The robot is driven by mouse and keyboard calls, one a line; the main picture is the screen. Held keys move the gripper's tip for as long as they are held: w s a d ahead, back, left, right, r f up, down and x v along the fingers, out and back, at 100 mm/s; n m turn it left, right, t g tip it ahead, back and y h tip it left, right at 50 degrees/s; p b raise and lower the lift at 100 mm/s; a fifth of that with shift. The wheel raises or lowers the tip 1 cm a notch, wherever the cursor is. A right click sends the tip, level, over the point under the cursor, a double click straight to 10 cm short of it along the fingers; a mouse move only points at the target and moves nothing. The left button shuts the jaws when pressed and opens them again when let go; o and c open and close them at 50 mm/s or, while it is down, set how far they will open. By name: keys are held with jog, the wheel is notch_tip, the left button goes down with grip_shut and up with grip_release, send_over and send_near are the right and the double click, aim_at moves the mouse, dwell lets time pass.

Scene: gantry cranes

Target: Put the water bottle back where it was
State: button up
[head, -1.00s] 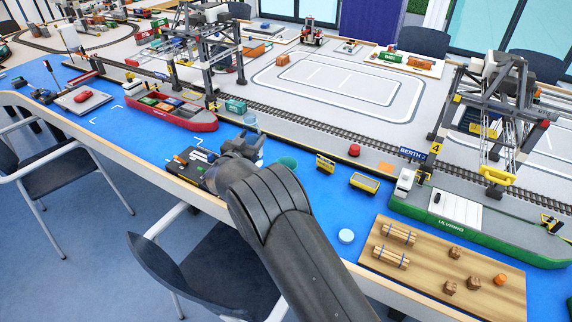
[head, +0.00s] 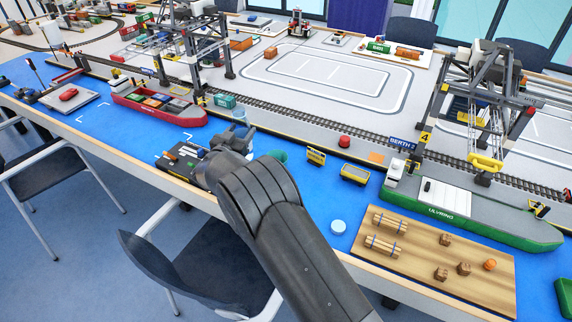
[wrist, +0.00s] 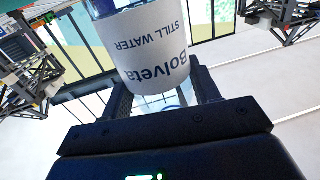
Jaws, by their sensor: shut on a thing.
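The water bottle (wrist: 155,50) is clear with a white label reading "Bolveta STILL WATER". In the wrist view it stands between the two fingers of my gripper (wrist: 163,92), which is shut on it; its upper end runs out of frame. In the head view my gripper (head: 238,138) is over the blue mat near the table's front edge. Only a small pale-blue part of the bottle (head: 239,114) shows beyond the fingers; the rest is hidden. I cannot tell whether its base touches the mat.
A black tray with small items (head: 172,160) lies left of my gripper. White corner marks (head: 82,119) border bare mat at left.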

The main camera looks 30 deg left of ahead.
aim_at(238, 108)
notch_tip(238, 108, up, 9)
jog(key=shift+f, duration=0.1)
jog(key=w+d+m+h, duration=0.3)
jog(key=d+h, duration=0.2)
jog(key=d, duration=3.5)
jog(key=a+f, duration=1.1)
jog(key=f, duration=0.5)
jog(key=shift+s+a, duration=0.3)
jog(key=shift+a, duration=0.1)
jog(key=shift+f, duration=0.2)
jog(key=o, duration=1.1)
